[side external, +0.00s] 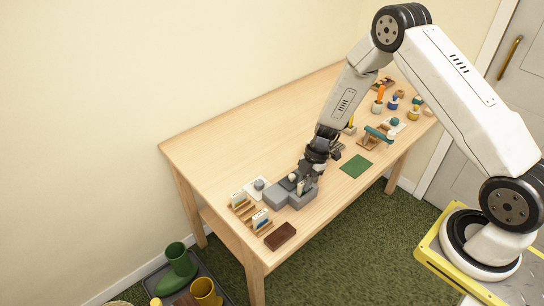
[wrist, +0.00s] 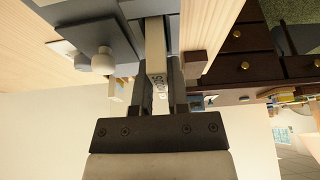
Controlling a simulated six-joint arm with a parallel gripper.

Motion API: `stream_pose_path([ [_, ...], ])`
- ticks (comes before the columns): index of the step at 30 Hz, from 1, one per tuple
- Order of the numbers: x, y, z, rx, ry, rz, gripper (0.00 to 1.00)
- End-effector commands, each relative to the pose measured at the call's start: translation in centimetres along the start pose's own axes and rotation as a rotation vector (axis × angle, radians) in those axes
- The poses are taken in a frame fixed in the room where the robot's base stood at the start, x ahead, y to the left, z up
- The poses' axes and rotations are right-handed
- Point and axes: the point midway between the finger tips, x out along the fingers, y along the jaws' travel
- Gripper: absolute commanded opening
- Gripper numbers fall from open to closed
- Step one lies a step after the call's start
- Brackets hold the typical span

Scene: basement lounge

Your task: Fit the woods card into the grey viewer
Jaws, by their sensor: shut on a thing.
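The grey viewer (side external: 284,198) stands near the front edge of the wooden table; its grey body and a white knob (wrist: 103,60) also show in the wrist view (wrist: 122,45). My gripper (side external: 304,178) is right at the viewer. In the side view the card (side external: 300,187) is a small pale patch at the viewer.
Two wooden racks with cards (side external: 239,199) (side external: 261,218) stand left of the viewer, near a dark brown block (side external: 281,236). A green mat (side external: 356,166) lies to the right. Several small items, including an orange-topped one (side external: 380,94), stand at the far right. The table's back left is clear.

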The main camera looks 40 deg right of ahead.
Motion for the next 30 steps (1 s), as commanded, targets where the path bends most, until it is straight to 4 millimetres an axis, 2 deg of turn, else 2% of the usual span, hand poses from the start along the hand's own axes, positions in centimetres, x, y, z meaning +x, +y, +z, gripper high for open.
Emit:
stream_pose_path([
  [4,1.0,0.0,0.4,0.001,0.0,0.0,0.0],
  [28,2.3,-0.1,0.9,0.002,-0.004,0.0,0.0],
  [29,2.2,-0.1,0.9,0.002,-0.004,0.0,0.29],
  [30,2.2,-0.1,0.9,0.001,-0.004,0.0,0.34],
])
